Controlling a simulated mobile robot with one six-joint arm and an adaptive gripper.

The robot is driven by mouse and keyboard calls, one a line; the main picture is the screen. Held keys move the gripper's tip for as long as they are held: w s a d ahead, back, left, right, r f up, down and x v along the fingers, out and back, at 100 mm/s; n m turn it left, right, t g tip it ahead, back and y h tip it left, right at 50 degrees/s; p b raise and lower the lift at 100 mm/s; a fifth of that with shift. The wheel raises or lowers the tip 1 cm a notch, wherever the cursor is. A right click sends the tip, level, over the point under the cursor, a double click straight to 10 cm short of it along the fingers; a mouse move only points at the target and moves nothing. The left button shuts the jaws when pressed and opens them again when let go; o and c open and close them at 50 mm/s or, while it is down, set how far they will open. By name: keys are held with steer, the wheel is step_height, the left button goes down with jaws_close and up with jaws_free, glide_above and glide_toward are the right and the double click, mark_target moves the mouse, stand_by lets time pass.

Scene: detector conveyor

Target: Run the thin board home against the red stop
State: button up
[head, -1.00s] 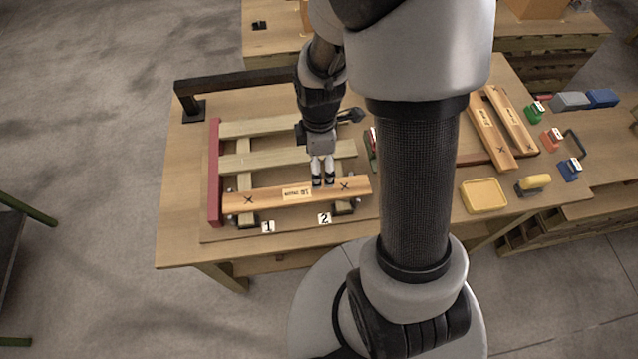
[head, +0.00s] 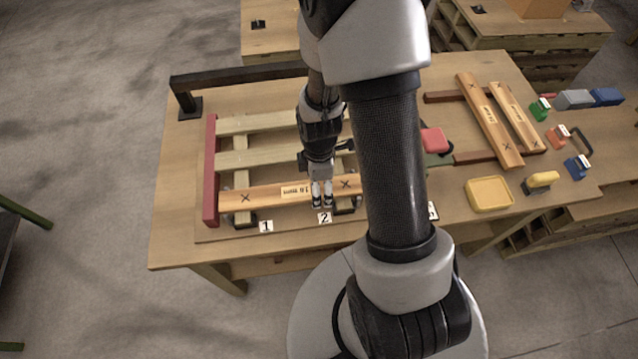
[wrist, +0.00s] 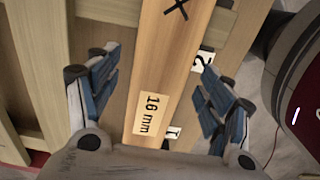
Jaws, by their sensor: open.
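The thin board (head: 262,194), orange-brown with black crosses and an upside-down 16 mm label, lies across two pale slats. Its left end is at the red stop (head: 211,172); I cannot tell whether they touch. In the wrist view the board (wrist: 168,65) runs between the spread blue-padded fingers, with a visible gap on each side. My gripper (head: 322,200) is open, over the board right of its label, near tag 2 (head: 325,218). It also shows in the wrist view (wrist: 160,88). The board's right end is partly hidden by my arm.
Two more boards (head: 488,120) lie on a rack at the right. A dark bar (head: 240,77) spans the table's back left. Tag 1 (head: 266,226) is at the front edge.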

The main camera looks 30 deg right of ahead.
steer(key=c, duration=1.3)
steer(key=shift+o, duration=0.2)
steer(key=shift+w+a, duration=0.2)
steer(key=shift+a, duration=0.45)
steer(key=o, duration=1.3)
steer(key=shift+c, duration=0.2)
step_height(320, 180, up, 12)
